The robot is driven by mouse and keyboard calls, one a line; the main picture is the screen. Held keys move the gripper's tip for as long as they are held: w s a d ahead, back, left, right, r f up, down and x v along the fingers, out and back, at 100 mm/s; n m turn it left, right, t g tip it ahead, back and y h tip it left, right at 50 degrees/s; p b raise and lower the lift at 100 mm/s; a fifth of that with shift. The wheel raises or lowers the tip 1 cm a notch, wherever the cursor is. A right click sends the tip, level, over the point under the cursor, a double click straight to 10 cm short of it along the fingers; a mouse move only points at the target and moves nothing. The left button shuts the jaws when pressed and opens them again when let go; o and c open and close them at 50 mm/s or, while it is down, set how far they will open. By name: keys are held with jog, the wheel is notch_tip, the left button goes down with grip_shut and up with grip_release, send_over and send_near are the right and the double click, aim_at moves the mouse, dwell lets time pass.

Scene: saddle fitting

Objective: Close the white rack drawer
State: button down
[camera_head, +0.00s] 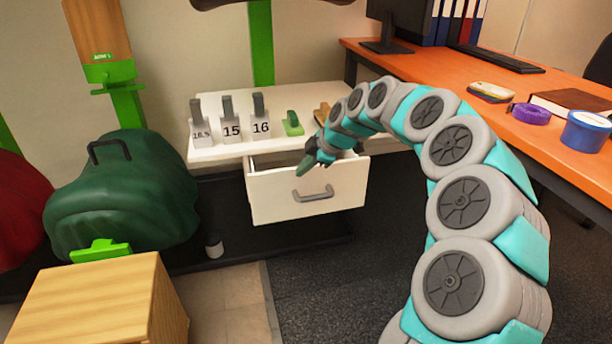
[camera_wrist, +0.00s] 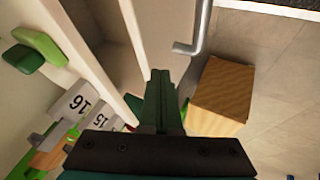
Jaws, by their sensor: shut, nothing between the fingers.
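The white rack drawer (camera_head: 345,188) stands pulled out below the white rack top (camera_head: 215,150), with its front panel and grey handle (camera_head: 313,195) facing out. My gripper (camera_head: 304,168) is shut and empty, pointing down near the upper edge of the drawer front, above the handle. In the wrist view the shut green fingers (camera_wrist: 161,95) overlap the lower end of the drawer front (camera_wrist: 165,22), with the handle (camera_wrist: 197,28) to their right. I cannot tell whether the fingertips touch the panel. My arm and gripper hide part of the drawer's opening.
Grey holders numbered 18.5, 15 and 16 (camera_head: 261,125) and a green block (camera_head: 292,123) stand on the rack top. A wooden box (camera_head: 95,295) and a covered green saddle (camera_head: 125,195) are at the left. An orange desk (camera_head: 480,90) is at the right. Floor before the drawer is clear.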

jog(key=shift+w+a, duration=0.25)
jog(key=shift+w, duration=0.65)
jog(key=shift+w+a, duration=0.3)
jog(key=shift+w, duration=0.6)
jog(key=shift+w+a, duration=0.25)
jog(key=shift+w, duration=0.65)
jog(key=shift+s, duration=0.1)
